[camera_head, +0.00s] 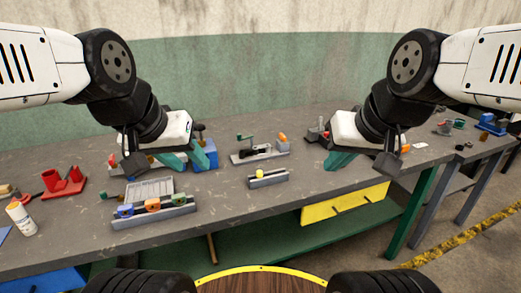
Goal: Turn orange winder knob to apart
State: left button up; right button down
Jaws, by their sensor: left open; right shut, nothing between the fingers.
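A grey device (260,153) with a green crank handle stands at the back middle of the bench, and an orange knob (282,138) sits at its right end. I cannot tell which orange knob is the winder's. My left gripper (187,160) is open, left of the crank device and behind the rail. My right gripper (340,161) is shut and empty, right of the crank device.
A short rail (267,181) with a yellow knob lies front centre. A grey tray (150,190) is behind the long rail. A blue block (206,159) is by my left gripper. Red holders (64,185) and a white bottle (21,218) stand at left. Bench between the rails is clear.

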aim_at(283, 138)
jog(key=i+l+u, duration=0.25)
jog(key=i+u, duration=0.15)
jog(key=i+l+u, duration=0.4)
jog(key=k+j, duration=0.05)
jog(key=j, duration=0.05)
